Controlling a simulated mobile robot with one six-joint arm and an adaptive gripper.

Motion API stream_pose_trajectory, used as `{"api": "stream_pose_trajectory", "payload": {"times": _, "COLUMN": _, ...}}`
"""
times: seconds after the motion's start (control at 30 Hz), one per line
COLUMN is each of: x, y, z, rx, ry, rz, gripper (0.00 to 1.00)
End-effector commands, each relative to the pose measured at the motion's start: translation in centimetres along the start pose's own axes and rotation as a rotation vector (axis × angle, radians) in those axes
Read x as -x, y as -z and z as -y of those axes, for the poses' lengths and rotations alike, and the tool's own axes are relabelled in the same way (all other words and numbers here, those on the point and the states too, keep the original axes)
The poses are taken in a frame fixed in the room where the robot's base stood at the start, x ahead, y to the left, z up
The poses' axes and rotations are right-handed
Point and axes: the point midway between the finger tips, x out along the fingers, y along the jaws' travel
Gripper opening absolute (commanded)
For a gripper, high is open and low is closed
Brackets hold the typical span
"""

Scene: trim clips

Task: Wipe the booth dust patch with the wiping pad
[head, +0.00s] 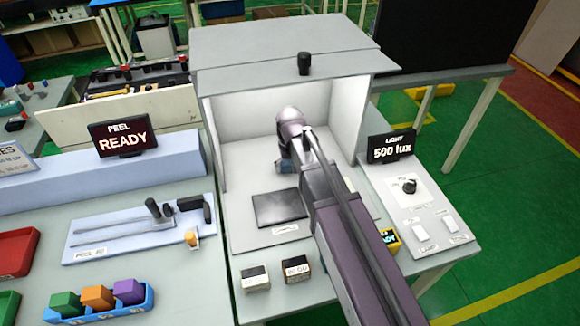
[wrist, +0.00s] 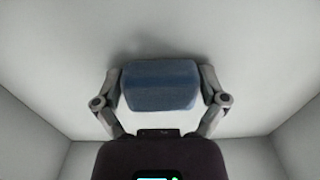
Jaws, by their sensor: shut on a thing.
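My gripper (wrist: 160,88) is shut on the wiping pad (wrist: 161,84), a blue-grey block held between its two fingers. In the head view, my gripper (head: 287,159) is inside the white light booth (head: 232,113), near the back of its floor, and a bit of the blue pad (head: 287,166) shows below it. In the wrist view, a faint grey smudge lies on the pale surface just beyond the pad; I cannot tell whether it is the dust patch or a shadow. I cannot tell whether the pad touches that surface. My arm hides part of the booth floor.
A dark square mat (head: 281,207) lies on the booth floor in front of my gripper. The booth walls stand close on both sides. Two small boxes (head: 256,279) (head: 297,269) sit at the front edge. A light control panel (head: 408,200) with a "500 lux" display (head: 391,148) is at right.

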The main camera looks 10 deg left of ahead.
Motion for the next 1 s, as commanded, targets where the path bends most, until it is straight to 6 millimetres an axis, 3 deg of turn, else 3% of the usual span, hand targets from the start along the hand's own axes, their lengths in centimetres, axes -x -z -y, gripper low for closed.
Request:
{"api": "stream_pose_trajectory", "payload": {"times": 0.63, "x": 0.1, "y": 3.3, "z": 0.0, "rx": 0.0, "ry": 0.0, "rz": 0.0, "gripper": 0.53}}
{"api": "stream_pose_trajectory", "payload": {"times": 1.0, "x": 0.2, "y": 3.4, "z": 0.0, "rx": 0.0, "ry": 0.0, "rz": 0.0, "gripper": 0.53}}
